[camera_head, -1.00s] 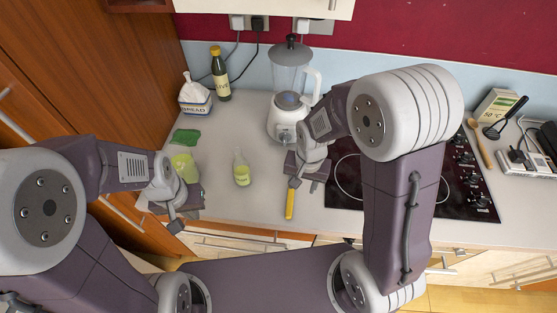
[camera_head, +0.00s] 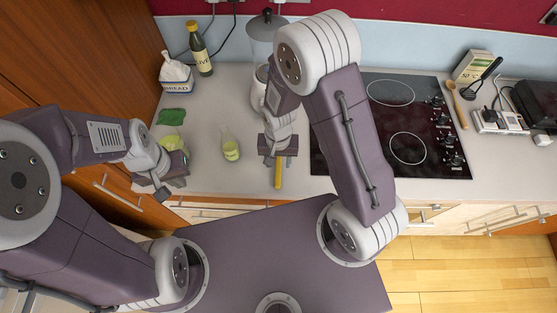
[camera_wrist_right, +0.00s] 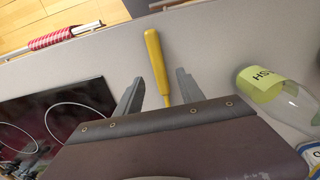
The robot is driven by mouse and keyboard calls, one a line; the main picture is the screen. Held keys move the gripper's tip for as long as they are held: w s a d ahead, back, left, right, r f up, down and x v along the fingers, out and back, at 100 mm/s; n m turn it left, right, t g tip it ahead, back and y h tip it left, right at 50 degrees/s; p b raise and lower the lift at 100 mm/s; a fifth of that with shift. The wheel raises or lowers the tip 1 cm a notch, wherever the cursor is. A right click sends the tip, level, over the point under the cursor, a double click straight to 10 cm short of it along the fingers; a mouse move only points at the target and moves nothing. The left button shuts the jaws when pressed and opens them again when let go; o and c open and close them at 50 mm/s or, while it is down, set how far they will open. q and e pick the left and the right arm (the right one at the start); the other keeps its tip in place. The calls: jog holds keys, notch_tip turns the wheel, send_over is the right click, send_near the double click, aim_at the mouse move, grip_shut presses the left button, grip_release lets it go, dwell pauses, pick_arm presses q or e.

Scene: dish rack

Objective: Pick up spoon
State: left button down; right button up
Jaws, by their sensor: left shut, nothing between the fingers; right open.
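A wooden spoon (camera_head: 457,104) lies on the counter just right of the hob in the head view, well away from both grippers. My right gripper (camera_head: 277,151) is open over the counter, left of the hob. A yellow handle (camera_head: 278,176) sticks out from under it toward the counter's front edge. In the right wrist view the yellow handle (camera_wrist_right: 156,62) lies between the two spread fingers (camera_wrist_right: 159,90), and its other end is hidden by the gripper body. My left gripper (camera_head: 162,189) is shut and empty near the counter's front left edge.
A small bottle (camera_head: 229,148) stands between my grippers. A green cloth (camera_head: 171,117), bread bag (camera_head: 176,76) and dark bottle (camera_head: 199,50) are at the left. The black hob (camera_head: 430,120) is at the right. A black utensil (camera_head: 488,73) lies beyond the spoon.

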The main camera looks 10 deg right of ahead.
aim_at(278, 168)
notch_tip(278, 168, down, 4)
jog(key=shift+d+r, duration=0.1)
jog(key=shift+r, duration=0.1)
jog(key=shift+w+f, duration=0.1)
jog(key=shift+w, duration=0.1)
jog(key=shift+s, duration=0.15)
grip_shut()
